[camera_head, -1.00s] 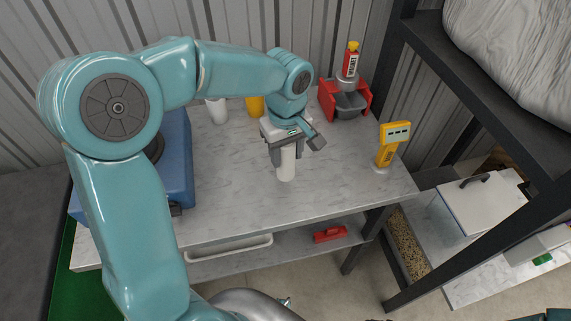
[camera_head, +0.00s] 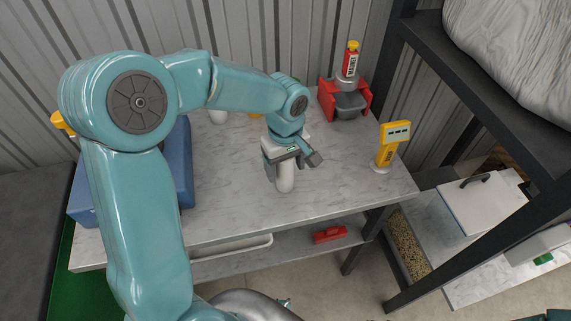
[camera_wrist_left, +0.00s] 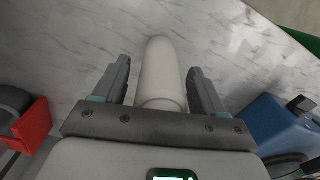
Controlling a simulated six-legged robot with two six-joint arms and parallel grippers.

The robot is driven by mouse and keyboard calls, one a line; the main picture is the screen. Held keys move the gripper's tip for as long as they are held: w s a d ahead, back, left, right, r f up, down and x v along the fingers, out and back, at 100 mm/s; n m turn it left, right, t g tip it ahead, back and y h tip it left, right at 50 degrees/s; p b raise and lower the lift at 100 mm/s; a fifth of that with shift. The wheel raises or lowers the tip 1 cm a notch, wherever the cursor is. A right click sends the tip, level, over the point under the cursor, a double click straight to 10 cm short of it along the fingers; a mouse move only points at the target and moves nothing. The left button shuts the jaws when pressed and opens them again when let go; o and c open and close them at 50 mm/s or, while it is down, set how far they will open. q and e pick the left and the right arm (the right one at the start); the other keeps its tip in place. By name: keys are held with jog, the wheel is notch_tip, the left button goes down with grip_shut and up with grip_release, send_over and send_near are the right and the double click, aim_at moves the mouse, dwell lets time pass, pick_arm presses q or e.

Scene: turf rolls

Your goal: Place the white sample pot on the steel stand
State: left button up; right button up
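The white sample pot (camera_head: 285,179) is a plain white cylinder, close to upright, over the grey marbled worktop. My left gripper (camera_head: 286,162) is around it from above, and its lower part shows below the fingers. In the left wrist view the pot (camera_wrist_left: 162,75) lies between the two grey fingers of the gripper (camera_wrist_left: 162,85). I cannot make out the steel stand for certain. My right gripper is out of view.
A yellow meter (camera_head: 392,146) stands near the right edge. A blue box (camera_head: 184,170) is at left. The middle front is clear.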

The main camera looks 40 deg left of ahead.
pick_arm(q)
notch_tip(320, 180, up, 12)
jog(key=shift+f+p, duration=0.1)
jog(key=shift+p, duration=0.3)
jog(key=shift+r, duration=0.35)
jog(key=shift+f, duration=0.1)
jog(key=shift+s, duration=0.1)
